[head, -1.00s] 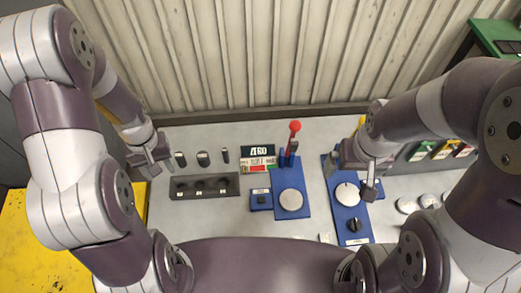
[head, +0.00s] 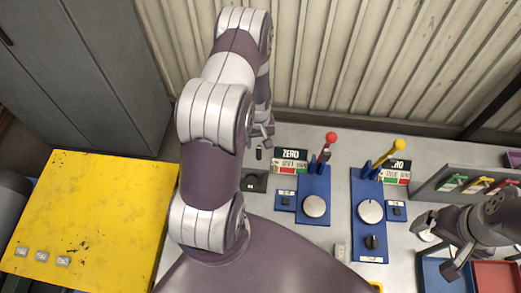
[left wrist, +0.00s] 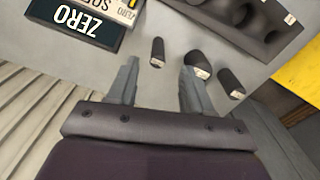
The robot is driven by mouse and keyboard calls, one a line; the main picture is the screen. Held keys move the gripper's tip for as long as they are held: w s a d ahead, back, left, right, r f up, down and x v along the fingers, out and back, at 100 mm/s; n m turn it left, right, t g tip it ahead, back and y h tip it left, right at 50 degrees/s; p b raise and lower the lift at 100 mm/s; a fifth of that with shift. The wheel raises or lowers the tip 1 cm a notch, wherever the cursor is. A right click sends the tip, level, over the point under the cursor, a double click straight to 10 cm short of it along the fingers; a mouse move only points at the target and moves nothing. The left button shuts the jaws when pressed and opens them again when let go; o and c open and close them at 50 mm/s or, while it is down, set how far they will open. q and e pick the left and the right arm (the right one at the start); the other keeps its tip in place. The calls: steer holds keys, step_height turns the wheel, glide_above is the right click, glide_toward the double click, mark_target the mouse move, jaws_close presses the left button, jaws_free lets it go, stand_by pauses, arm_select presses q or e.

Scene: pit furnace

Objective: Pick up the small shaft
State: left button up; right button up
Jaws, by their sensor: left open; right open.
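Three dark shafts stand on the grey bench in the left wrist view: a slim one (left wrist: 158,52), a thick one (left wrist: 198,65) and a medium one (left wrist: 231,83). The slim one looks like the small shaft. It also shows in the head view (head: 258,154), beside my left gripper; my arm hides the others there. My left gripper (head: 266,130) is open and empty. In the left wrist view its fingers (left wrist: 158,78) point at the bench, with the slim shaft between and just beyond their tips. My right gripper (head: 438,246) is open at the right.
A dark block with holes (left wrist: 265,22) lies near the shafts. A ZERO sign (head: 291,155) stands beside them. Two blue lever fixtures, one red-handled (head: 314,208) and one yellow-handled (head: 369,228), fill the middle bench. Blue (head: 434,274) and red trays lie right. A ribbed wall closes the back.

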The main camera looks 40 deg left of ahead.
mark_target(259, 148)
arm_select(q)
step_height(259, 148, down, 5)
steer(key=shift+w+d+r+p, duration=0.1)
steer(key=shift+r+p, duration=0.05)
steer(key=shift+p, duration=1.1)
steer(key=shift+w+f, duration=0.1)
steer(key=shift+f, duration=0.4)
jaws_close()
